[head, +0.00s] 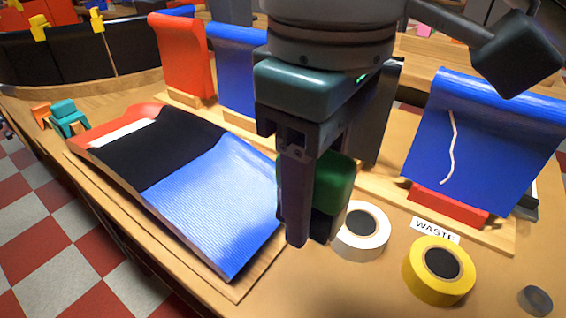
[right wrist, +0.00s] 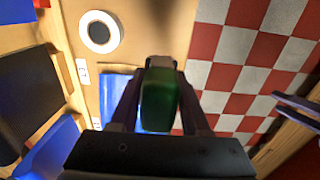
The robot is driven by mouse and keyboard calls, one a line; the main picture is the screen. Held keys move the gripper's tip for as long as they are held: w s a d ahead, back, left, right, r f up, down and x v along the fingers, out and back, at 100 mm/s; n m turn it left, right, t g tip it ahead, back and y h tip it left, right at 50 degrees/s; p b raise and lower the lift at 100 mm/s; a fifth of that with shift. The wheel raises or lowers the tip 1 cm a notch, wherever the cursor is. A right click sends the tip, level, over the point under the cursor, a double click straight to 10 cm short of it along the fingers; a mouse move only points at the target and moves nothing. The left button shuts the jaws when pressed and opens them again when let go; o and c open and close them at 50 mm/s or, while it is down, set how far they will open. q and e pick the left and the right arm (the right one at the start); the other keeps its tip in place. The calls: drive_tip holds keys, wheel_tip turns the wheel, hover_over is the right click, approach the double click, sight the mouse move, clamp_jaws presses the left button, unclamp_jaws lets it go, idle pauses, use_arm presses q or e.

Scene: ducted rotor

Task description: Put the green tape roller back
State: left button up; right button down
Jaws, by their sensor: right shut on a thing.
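My right gripper (head: 315,215) points down in the middle of the head view, above the wooden table. It is shut on a green rounded block (head: 338,183), which I take to be the green tape roller. Its near finger hides part of the block, and the block's lower part looks dark. In the right wrist view the green tape roller (right wrist: 160,100) sits between the two fingers of this gripper (right wrist: 158,92). In the head view it is just left of the white tape roll, which it partly overlaps.
A white tape roll (head: 362,231) and a yellow tape roll (head: 440,270) lie near a WASTE label (head: 435,231). A blue curved panel (head: 485,140) stands behind on a red block (head: 447,207). A blue, black and red sheet (head: 215,200) lies left. A small grey disc (head: 535,300) is front right.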

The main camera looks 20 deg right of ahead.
drive_tip(key=b, duration=0.3)
hover_over(301, 303)
wheel_tip(301, 303, down, 13)
drive_tip(key=shift+f, duration=0.15)
wheel_tip(301, 303, down, 4)
drive_tip(key=shift+r+b, duration=0.1)
drive_tip(key=shift+b, duration=0.75)
drive_tip(key=shift+f, duration=0.25)
drive_tip(key=shift+c, duration=1.9)
unclamp_jaws()
drive_tip(key=shift+r, duration=0.1)
